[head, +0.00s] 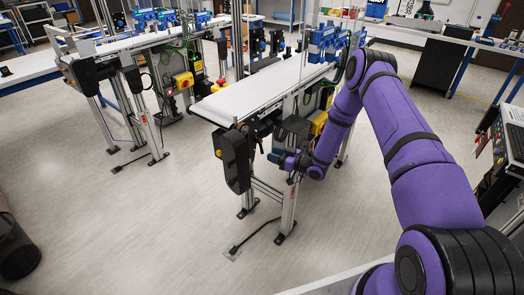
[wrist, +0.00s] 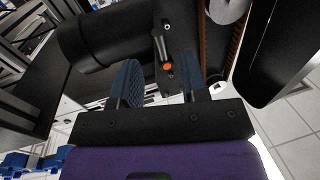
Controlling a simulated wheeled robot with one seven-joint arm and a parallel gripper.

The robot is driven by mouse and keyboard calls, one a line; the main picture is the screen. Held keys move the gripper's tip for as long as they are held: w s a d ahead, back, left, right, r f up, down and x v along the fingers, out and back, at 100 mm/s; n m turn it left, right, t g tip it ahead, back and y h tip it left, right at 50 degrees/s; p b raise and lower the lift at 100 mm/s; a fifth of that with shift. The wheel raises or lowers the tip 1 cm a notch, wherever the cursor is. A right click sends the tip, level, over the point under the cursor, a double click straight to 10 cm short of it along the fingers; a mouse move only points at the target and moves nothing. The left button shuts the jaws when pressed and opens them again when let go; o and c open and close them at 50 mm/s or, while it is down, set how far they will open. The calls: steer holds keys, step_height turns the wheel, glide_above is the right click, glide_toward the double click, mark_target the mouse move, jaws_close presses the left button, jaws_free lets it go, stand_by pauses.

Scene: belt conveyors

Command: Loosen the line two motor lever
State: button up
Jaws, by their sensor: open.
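A small black lever (wrist: 160,45) with an orange button at its lower end shows in the wrist view, against the dark motor housing (wrist: 105,40). My gripper (wrist: 159,80) is open, its two blue ribbed fingers to the left and right of the lever's button end. The frames do not show clear contact, and the depth between fingertips and lever is hard to judge. In the head view my gripper (head: 277,157) is beside the drive end of the nearer conveyor (head: 262,92), just right of its black hanging drive unit (head: 235,160). The lever is too small to make out there.
A second conveyor (head: 140,40) stands to the left. Metal legs (head: 290,203) of the nearer conveyor are close to my gripper. A yellow box (head: 318,122) is mounted under the belt. A black cover (wrist: 275,45) fills the wrist view's right. Floor is open at front left.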

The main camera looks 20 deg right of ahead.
mark_target(262, 150)
steer(key=shift+x, duration=3)
jaws_close()
